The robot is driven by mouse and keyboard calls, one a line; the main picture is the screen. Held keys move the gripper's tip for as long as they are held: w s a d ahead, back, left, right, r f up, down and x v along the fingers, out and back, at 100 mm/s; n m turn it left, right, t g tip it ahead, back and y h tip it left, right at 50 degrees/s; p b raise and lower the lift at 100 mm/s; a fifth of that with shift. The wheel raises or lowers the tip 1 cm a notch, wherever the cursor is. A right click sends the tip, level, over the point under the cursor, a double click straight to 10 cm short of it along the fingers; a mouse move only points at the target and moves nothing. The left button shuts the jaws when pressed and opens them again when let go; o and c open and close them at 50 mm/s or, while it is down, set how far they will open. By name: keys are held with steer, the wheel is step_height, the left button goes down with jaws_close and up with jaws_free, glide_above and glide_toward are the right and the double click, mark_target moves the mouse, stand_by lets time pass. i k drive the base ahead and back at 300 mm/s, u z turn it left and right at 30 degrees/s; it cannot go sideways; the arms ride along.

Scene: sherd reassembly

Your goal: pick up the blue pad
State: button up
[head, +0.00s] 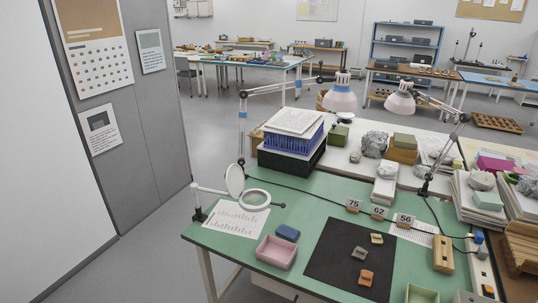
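A small blue block (287,233), which looks like the blue pad, lies on the green tabletop (312,214). It is just behind the pink open tray (276,251), close to it, and left of the black mat. Its top and front show uncovered. My gripper is not in view.
The black mat (329,268) bears several small sherd-like pieces. A ring magnifier (255,198) on an arm stands left of the blue block, over a printed sheet (232,222). Number tags 75, 62 and 56 stand behind the mat. Paper stacks and lamps crowd the back.

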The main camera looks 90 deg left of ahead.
mark_target(290, 234)
steer(key=u, duration=1.8)
